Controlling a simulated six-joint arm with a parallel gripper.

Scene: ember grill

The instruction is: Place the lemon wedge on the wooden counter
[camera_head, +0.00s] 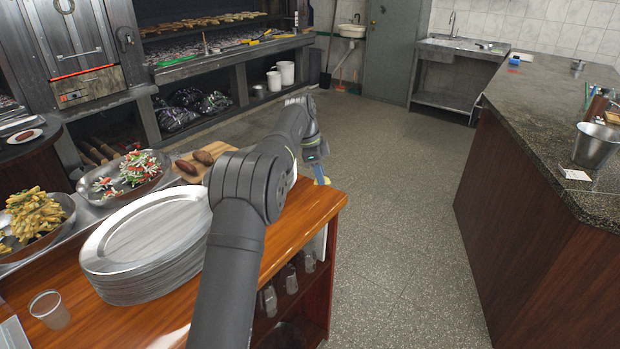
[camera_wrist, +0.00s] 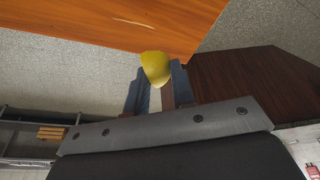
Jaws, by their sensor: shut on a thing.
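In the wrist view the yellow lemon wedge (camera_wrist: 155,68) sits between the fingertips of my gripper (camera_wrist: 158,84), which is shut on it. The orange-brown wooden counter (camera_wrist: 95,18) lies beyond the wedge there, with its edge and corner close to the wedge in the picture. In the head view the wooden counter (camera_head: 306,213) runs along the lower left, and my gripper (camera_head: 320,170) hangs near its far right corner. My arm covers part of the counter, and the wedge is too small to make out clearly there.
On the counter are a stack of metal plates (camera_head: 150,243), a clear cup (camera_head: 50,309) and a board (camera_head: 190,169) with brown pieces. A salad bowl (camera_head: 128,178) and a fries dish (camera_head: 66,225) stand at left. Glasses (camera_head: 290,279) sit on a shelf below. Open floor lies right.

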